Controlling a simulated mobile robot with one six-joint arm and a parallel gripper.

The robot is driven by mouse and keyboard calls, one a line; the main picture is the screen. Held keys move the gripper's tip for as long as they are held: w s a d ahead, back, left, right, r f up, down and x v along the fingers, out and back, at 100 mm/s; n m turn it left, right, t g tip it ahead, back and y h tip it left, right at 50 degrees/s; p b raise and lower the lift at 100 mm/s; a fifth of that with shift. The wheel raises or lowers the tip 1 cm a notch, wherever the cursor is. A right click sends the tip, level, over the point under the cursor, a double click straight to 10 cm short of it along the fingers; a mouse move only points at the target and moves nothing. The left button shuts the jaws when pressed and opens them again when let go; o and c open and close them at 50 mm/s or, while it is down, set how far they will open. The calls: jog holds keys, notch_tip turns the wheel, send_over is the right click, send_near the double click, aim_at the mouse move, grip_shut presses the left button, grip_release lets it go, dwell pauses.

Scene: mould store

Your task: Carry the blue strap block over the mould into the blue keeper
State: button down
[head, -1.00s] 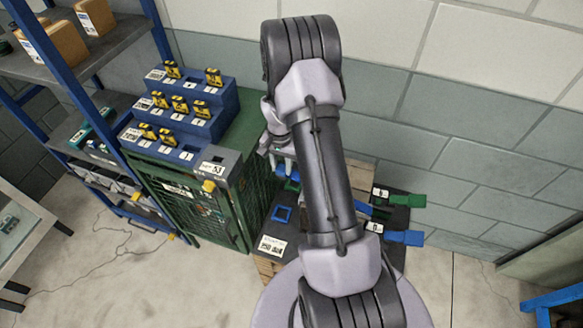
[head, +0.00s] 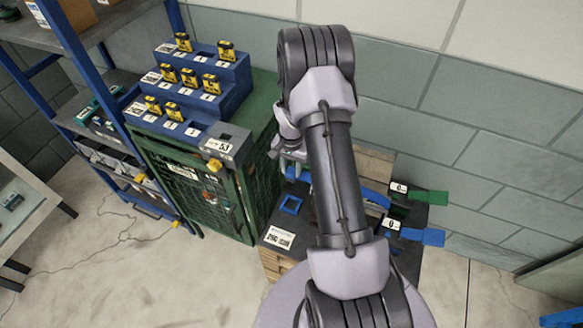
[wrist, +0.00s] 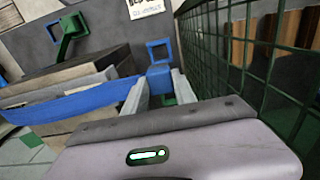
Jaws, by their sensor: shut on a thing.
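My gripper (wrist: 162,92) is shut on the blue strap block (wrist: 159,78). The blue strap (wrist: 75,103) runs from the block to the left across the wooden-sided mould (wrist: 75,75) in the wrist view. The blue keeper (wrist: 160,51), a square open frame, stands just beyond the block on the dark base; the block looks apart from it, though the gap's depth is hard to judge. My gripper (head: 290,158) is partly hidden there.
Blue (head: 422,237) and green (head: 428,197) tabs stick out at the right. A wall is behind.

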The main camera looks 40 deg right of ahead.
notch_tip(320, 180, down, 14)
jog(key=b, duration=1.1)
jog(key=shift+f, duration=2.5)
jog(key=c, duration=0.9)
grip_release()
jog(key=shift+a, duration=0.1)
